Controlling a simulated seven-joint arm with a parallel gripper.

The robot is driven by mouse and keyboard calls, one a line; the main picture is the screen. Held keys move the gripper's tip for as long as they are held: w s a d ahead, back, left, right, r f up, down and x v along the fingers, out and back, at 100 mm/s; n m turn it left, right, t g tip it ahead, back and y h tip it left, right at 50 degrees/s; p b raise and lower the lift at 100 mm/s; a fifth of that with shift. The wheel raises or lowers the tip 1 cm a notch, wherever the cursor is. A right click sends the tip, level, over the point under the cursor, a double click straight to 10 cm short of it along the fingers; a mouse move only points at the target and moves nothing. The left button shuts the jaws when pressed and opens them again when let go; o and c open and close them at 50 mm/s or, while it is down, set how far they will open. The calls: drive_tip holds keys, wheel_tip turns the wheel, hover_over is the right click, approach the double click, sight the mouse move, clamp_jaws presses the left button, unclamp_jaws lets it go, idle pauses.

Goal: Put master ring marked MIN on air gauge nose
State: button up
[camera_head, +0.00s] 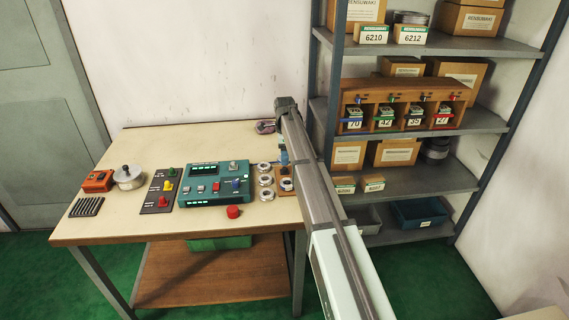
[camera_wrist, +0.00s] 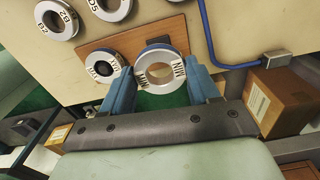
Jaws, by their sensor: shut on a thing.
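In the wrist view, my gripper (camera_wrist: 162,76) is shut on a bright metal ring marked MIN (camera_wrist: 148,84), with one blue finger on each side. The ring's open bore faces the camera. It appears over the near edge of a brown wooden board (camera_wrist: 172,27); whether it touches the board I cannot tell. A blue hose (camera_wrist: 211,40) runs to a grey block (camera_wrist: 278,58) at the right. I cannot make out the gauge nose for certain.
In the head view, several rings (camera_head: 265,195) stand in a column left of the board (camera_head: 280,196). A teal control box (camera_head: 214,171) and a red button (camera_head: 233,212) are further left. Shelves (camera_head: 430,178) with boxes stand right of the bench. My arm hides part of the bench.

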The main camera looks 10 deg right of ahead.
wheel_tip(320, 180, up, 4)
drive_tip(key=r+n, duration=0.2)
hover_over(233, 163)
drive_tip(key=shift+w+f, duration=0.15)
drive_tip(key=shift+m, duration=0.9)
drive_tip(key=shift+f, duration=2)
drive_tip(key=shift+f, duration=1.75)
drive_tip(key=o, duration=1.3)
